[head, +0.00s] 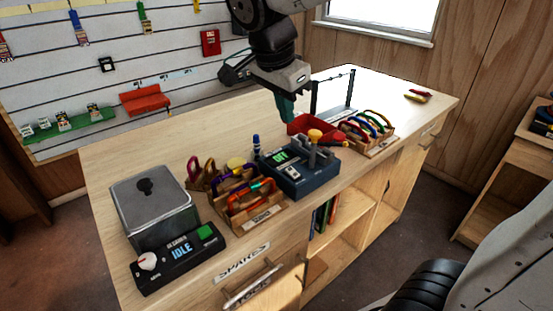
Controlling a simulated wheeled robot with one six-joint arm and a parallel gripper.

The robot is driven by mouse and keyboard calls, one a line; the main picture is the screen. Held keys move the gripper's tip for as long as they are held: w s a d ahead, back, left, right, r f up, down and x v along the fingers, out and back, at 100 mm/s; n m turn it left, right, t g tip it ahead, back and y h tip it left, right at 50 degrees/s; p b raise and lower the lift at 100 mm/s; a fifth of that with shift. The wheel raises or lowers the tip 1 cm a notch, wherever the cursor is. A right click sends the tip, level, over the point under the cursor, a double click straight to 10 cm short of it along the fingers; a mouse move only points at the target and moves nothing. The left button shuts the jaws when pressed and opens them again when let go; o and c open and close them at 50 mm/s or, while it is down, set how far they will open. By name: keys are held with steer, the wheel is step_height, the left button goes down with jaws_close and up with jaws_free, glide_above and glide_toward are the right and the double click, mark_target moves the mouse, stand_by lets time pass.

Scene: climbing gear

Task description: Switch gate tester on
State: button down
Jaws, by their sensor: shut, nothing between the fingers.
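A dark blue box (299,181), which looks like the gate tester, stands on the workbench near its front edge. It has a small green display (280,157) whose short text I cannot read surely, a pale switch-like part (292,172) on its front, and a grey fixture (315,152) on top. My gripper (289,112) is shut and empty, pointing down above the bench behind the box, apart from it. The switch's position is too small to tell.
A black unit (180,262) reading IDLE and a metal box (150,205) stand at the left. Wooden racks of carabiners (245,205) flank the box's left side. A red bin (305,124) and coloured carabiners (368,127) stand to its right. The bench's back left is clear.

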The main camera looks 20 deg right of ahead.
glide_toward(291, 166)
steer(key=x, duration=0.5)
steer(key=shift+d, duration=0.25)
steer(key=shift+w+f, duration=0.15)
steer(key=shift+f, duration=0.55)
steer(key=shift+w+a+f+g, duration=0.1)
steer(key=shift+w+f+g, duration=0.15)
steer(key=shift+f+g, duration=0.25)
steer(key=shift+s+r, duration=0.1)
steer(key=shift+r, duration=0.05)
steer(key=shift+s+d+r, duration=0.2)
steer(key=shift+s+d, duration=0.05)
steer(key=shift+s, duration=0.45)
